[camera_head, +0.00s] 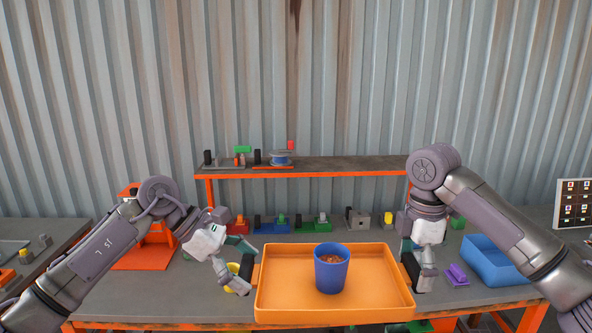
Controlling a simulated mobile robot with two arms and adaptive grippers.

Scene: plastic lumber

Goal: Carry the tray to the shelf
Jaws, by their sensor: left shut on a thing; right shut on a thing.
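The orange tray (281,299) is in the lower middle of the head view, in front of the workbench. A blue cup (331,276) with brownish contents stands upright in the tray. My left gripper (248,272) is shut on the tray's left side. My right gripper (411,272) is shut on the tray's right side. The shelf (345,164) is a dark board with an orange frame, raised at the back of the bench. Whether the tray touches the bench is hard to tell.
Several small items, among them a blue spool (281,159), stand on the shelf's left part; its right part is clear. A blue bin (494,262) and a purple piece (457,275) lie at the right of the workbench (150,292). Several coloured fixtures line the bench under the shelf.

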